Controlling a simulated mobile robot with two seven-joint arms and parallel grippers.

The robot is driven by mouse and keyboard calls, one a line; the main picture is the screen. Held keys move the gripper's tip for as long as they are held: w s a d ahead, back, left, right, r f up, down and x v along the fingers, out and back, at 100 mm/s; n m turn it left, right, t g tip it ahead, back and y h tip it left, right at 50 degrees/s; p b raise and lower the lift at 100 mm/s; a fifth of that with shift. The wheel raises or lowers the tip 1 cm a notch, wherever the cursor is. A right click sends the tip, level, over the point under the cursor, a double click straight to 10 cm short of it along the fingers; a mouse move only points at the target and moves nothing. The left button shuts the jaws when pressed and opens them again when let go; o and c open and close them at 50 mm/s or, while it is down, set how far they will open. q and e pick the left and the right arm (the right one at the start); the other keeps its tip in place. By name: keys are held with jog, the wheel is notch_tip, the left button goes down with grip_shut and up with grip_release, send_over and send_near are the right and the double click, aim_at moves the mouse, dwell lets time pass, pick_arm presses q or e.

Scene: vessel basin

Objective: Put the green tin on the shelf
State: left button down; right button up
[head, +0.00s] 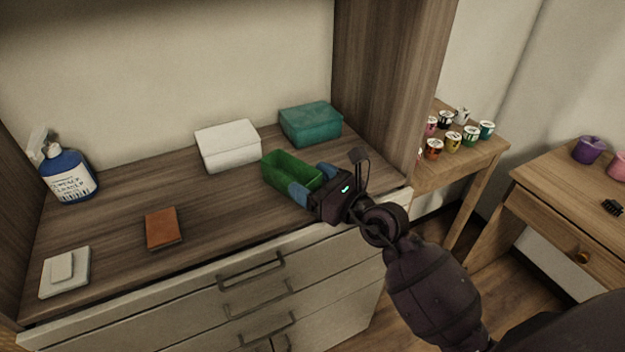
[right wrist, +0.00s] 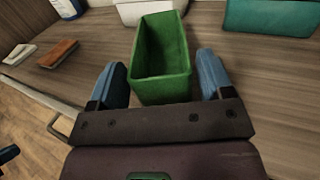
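The green tin (head: 291,171) is an open-topped rectangular box on the wooden shelf surface (head: 205,210), near its front right. It also shows in the right wrist view (right wrist: 162,60), upright, with its near end between the fingers. My right gripper (head: 312,181) is at the tin's near end. Its two blue fingers (right wrist: 168,78) are spread, one on each side of the tin, with a visible gap on both sides. The tin appears to rest on the surface.
A white box (head: 228,146) and a teal box (head: 310,124) stand behind the tin. A spray bottle (head: 68,174), a brown brush-like block (head: 163,228) and a white item (head: 64,272) are to the left. A wooden side panel (head: 390,80) rises at right.

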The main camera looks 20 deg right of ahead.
jog(key=shift+o, duration=1)
jog(key=shift+r, duration=0.25)
jog(key=v, duration=1.2)
jog(key=s+f+n+g+h, duration=0.2)
jog(key=s+f+n, duration=0.5)
jog(key=f+n, duration=0.5)
jog(key=s+f+n+g+h, duration=0.3)
jog(key=f+n, duration=0.9)
jog(key=n, duration=0.8)
jog(key=s+h, duration=0.2)
jog(key=s, duration=0.1)
jog(key=shift+s+d+f+h, duration=0.2)
jog(key=shift+s+d+h, duration=0.1)
jog(key=shift+s+d, duration=0.1)
